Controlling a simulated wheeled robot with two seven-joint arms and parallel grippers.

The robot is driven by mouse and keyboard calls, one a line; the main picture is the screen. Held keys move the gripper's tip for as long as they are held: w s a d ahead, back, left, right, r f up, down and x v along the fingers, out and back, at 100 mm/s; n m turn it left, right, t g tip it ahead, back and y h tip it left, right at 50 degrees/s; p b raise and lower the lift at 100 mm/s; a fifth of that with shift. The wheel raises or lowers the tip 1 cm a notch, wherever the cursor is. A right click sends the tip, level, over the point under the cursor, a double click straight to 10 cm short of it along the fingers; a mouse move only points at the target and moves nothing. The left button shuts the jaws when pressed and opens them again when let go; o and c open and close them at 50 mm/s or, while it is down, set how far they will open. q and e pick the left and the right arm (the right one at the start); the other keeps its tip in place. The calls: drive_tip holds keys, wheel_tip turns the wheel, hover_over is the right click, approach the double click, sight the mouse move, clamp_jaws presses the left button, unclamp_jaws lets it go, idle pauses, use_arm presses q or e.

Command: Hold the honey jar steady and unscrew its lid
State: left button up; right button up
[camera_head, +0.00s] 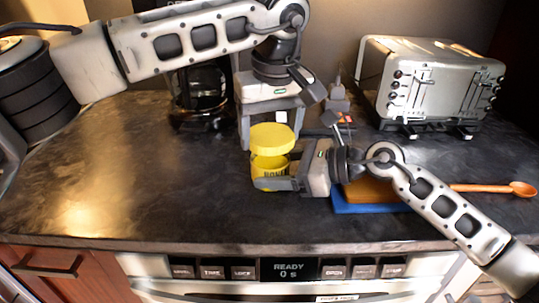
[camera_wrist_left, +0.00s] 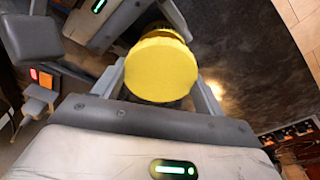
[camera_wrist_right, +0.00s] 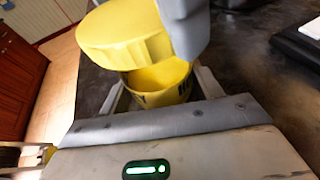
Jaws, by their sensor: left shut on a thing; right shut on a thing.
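The yellow honey jar (camera_head: 270,170) stands on the dark counter, with part of its dark lettering showing. My right gripper (camera_head: 268,180) is shut around its body from the right. The yellow lid (camera_head: 272,137) is held by my left gripper (camera_head: 271,142), which reaches down from above. In the right wrist view the lid (camera_wrist_right: 122,32) is clear of the jar (camera_wrist_right: 160,82), above it and shifted left; the open rim and yellow inside show. In the left wrist view the round lid top (camera_wrist_left: 161,68) lies between the fingers and hides most of the jar.
A steel toaster (camera_head: 425,85) stands at the back right, and a coffee maker (camera_head: 200,95) at the back left. A blue board (camera_head: 370,208) and a wooden spoon (camera_head: 500,188) lie right of the jar. The counter's left part (camera_head: 110,180) is clear.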

use_arm(q)
drive_tip(key=n, duration=0.5)
drive_tip(key=shift+y, duration=0.4)
drive_tip(key=n+g, duration=0.1)
drive_tip(key=n, duration=0.3)
drive_tip(key=shift+a+n, duration=0.1)
drive_tip(key=shift+n, duration=0.2)
drive_tip(key=shift+r, duration=0.2)
drive_tip(key=o, duration=1)
drive_tip(key=shift+o, duration=0.2)
drive_tip(key=shift+r, duration=2.5)
